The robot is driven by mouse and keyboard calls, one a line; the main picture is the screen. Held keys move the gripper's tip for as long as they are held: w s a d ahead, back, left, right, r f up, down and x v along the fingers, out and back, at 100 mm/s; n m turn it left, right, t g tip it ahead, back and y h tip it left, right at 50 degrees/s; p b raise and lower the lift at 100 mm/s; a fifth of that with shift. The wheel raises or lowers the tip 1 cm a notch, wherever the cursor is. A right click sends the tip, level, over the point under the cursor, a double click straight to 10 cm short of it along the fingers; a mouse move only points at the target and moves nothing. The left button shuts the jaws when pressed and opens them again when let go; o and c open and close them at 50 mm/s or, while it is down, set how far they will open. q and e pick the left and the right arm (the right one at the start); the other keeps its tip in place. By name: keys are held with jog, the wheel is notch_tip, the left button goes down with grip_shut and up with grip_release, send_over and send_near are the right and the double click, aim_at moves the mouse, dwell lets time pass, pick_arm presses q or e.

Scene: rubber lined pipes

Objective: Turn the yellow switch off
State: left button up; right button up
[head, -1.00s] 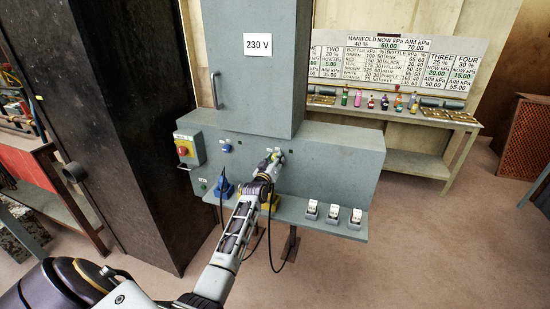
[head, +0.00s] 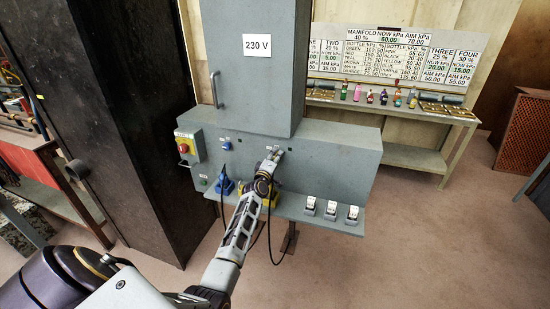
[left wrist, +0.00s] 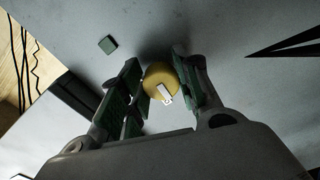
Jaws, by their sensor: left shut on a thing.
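The yellow switch (left wrist: 154,73) is a round yellow knob with a white pointer bar, on a grey panel in the left wrist view. My left gripper (left wrist: 158,85) has its two green-padded fingers on either side of the knob and is shut on it. In the head view my left gripper (head: 276,154) is at the front face of the grey cabinet (head: 330,150), and it hides the knob there. My right gripper is not in view.
Blue plugs (head: 224,186) with black cables and several white rocker switches (head: 331,210) are on or above the ledge. A bottle shelf (head: 410,110) stands behind at the right.

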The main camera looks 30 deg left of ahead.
pick_arm(q)
jog(key=shift+n, duration=0.4)
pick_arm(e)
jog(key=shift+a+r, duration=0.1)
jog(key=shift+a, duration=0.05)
pick_arm(q)
jog(key=o, duration=1)
jog(key=v, duration=1.2)
dwell(0.7)
